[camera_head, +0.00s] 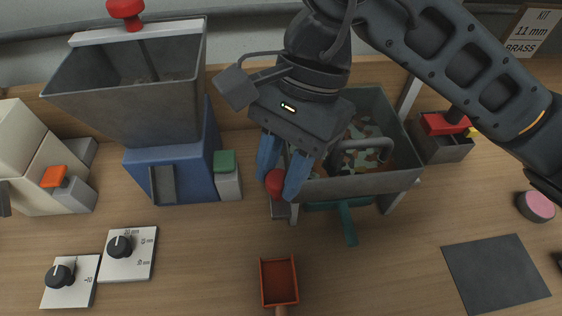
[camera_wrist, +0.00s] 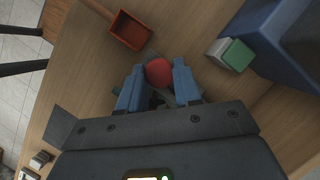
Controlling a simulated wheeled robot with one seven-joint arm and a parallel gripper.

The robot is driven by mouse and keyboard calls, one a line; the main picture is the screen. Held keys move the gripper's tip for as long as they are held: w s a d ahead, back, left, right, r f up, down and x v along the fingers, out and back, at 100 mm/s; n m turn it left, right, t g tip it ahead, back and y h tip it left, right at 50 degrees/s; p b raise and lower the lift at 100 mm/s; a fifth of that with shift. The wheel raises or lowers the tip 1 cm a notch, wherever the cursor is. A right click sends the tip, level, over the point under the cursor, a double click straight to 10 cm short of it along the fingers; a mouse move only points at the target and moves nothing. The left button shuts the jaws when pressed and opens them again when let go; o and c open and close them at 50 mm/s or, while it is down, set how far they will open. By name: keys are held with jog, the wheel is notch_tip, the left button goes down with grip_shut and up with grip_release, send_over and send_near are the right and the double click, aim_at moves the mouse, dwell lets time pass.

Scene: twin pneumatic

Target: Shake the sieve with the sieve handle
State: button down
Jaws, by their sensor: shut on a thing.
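The sieve (camera_head: 350,186) is a grey open box on legs, right of centre in the head view. Brown and teal pieces lie inside it, and a grey curved bar (camera_head: 362,146) shows over them. My gripper (camera_head: 280,186) is at the sieve's front left corner, its blue fingers pointing down. It is shut on a red round knob (camera_head: 274,180). The knob also shows between the fingers in the wrist view (camera_wrist: 158,72). A small grey block shows below the knob; how the knob joins it or the sieve is hidden.
A grey hopper (camera_head: 130,105) on a blue base (camera_head: 190,172) stands left, with a green-topped block (camera_head: 225,162) beside it. A teal part (camera_head: 347,224) pokes out below the sieve. A red scoop (camera_head: 279,282) lies in front. A dark mat (camera_head: 495,273) is at right.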

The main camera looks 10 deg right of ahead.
jog(key=shift+w, duration=0.15)
jog(key=shift+f+b, duration=0.15)
jog(key=shift+b, duration=0.5)
jog(key=shift+f+b, duration=0.1)
jog(key=shift+b, duration=0.9)
jog(key=shift+s+a+r+b, duration=0.1)
jog(key=shift+s+r+b, duration=0.15)
jog(key=shift+s+b, duration=0.35)
jog(key=c, duration=0.8)
grip_release()
jog(key=shift+b+v, duration=0.4)
jog(key=shift+v, duration=3.5)
